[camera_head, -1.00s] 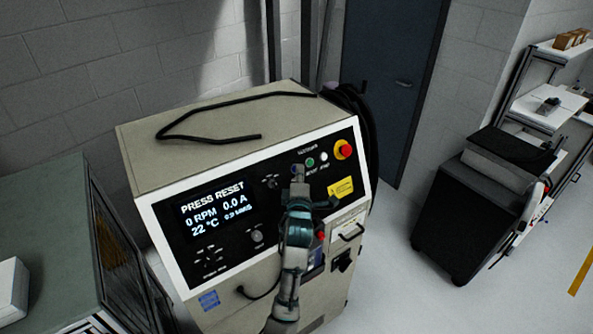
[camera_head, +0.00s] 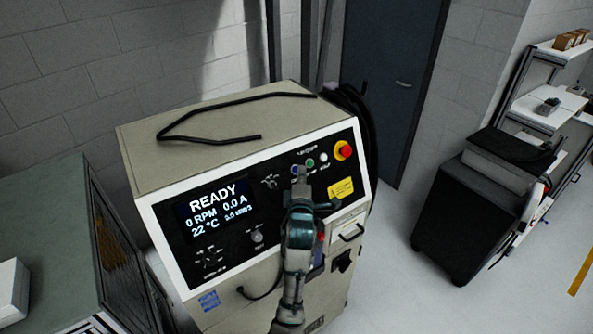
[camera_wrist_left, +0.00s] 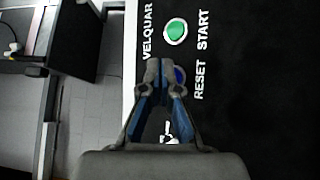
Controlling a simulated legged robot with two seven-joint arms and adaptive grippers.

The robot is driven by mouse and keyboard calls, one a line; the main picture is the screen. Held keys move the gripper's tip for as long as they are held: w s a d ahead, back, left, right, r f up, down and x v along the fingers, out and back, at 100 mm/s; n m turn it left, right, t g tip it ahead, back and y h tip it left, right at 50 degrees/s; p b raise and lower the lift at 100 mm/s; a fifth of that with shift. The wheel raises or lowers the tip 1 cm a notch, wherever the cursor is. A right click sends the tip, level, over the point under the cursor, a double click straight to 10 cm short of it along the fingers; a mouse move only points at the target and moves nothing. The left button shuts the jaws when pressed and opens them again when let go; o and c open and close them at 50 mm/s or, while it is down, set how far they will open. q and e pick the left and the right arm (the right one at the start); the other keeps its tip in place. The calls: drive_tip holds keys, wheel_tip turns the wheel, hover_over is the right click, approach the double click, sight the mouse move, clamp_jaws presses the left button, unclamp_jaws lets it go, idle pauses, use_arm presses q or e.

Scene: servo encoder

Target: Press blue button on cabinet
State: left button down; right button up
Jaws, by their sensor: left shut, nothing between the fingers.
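The cabinet (camera_head: 220,155) stands in the middle of the head view, with a black front panel and a display (camera_head: 216,208) reading READY. The blue button (camera_head: 295,170) sits at the left of the button row on the panel's upper right. In the wrist view the blue button (camera_wrist_left: 180,75), labelled RESET, is partly hidden by my fingertips. My left gripper (camera_head: 301,173) is shut and empty, its tips at or just in front of the panel beside the blue button; I cannot tell whether they touch. The closed tips (camera_wrist_left: 160,68) show in the wrist view. My right gripper is not in view.
A black cable (camera_head: 215,112) lies on the cabinet top.

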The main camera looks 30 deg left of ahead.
use_arm(q)
drive_tip(key=s+d+r+p, duration=0.1)
drive_tip(key=s+d+r, duration=0.1)
drive_tip(key=d, duration=0.3)
drive_tip(key=shift+r, duration=0.3)
idle(0.7)
